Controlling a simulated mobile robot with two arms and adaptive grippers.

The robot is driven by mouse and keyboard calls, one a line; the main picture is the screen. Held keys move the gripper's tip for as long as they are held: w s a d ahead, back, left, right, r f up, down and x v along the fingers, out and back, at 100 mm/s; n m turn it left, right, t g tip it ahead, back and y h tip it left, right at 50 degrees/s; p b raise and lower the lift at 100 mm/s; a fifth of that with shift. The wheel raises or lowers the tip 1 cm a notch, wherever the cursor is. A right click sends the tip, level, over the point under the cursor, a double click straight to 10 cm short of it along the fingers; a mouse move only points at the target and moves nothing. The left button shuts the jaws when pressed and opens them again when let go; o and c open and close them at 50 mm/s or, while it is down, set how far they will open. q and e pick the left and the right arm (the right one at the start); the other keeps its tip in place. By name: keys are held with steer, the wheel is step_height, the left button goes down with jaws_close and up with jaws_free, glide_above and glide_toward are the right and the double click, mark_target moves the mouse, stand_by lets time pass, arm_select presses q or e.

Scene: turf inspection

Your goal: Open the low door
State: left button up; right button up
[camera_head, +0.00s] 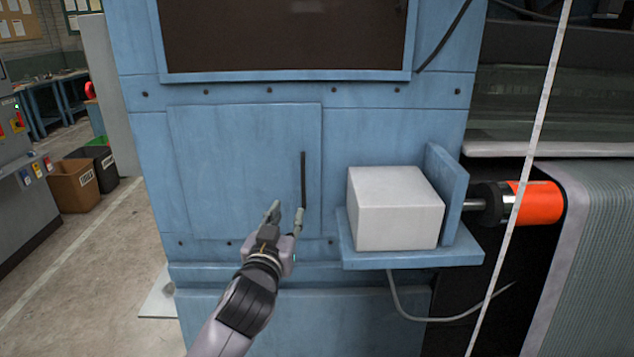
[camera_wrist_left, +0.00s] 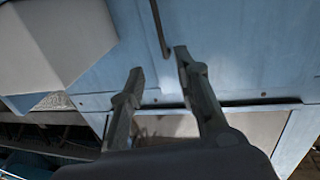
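The low door (camera_head: 240,165) is a blue panel in the front of the blue cabinet, and it looks closed. Its handle (camera_head: 303,179) is a dark upright bar near the door's right edge. My left gripper (camera_head: 287,207) is open, with its fingertips close to the lower end of the handle. In the left wrist view the left gripper (camera_wrist_left: 158,62) has its two fingers apart, and the handle (camera_wrist_left: 160,28) shows beyond the gap between them. Nothing is between the fingers. I cannot tell whether a finger touches the handle. My right gripper is not in view.
A white box (camera_head: 393,210) sits on a blue shelf (camera_head: 410,260) that juts out right of the door. An orange and black cylinder (camera_head: 535,203) and a ribbed roll (camera_head: 600,250) are further right. A hanging cable (camera_head: 405,312) loops below the shelf.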

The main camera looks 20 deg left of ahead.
arm_select(q)
steer(key=p, duration=0.1)
glide_toward(303, 181)
steer(key=w, duration=0.3)
steer(key=w+p, duration=0.1)
steer(key=w, duration=0.3)
steer(key=w+a+p, duration=0.1)
steer(key=w, duration=0.2)
steer(key=shift+w, duration=0.25)
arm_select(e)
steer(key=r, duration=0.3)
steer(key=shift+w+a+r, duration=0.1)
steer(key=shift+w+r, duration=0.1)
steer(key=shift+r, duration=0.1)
arm_select(q)
steer(key=shift+c, duration=0.2)
jaws_close()
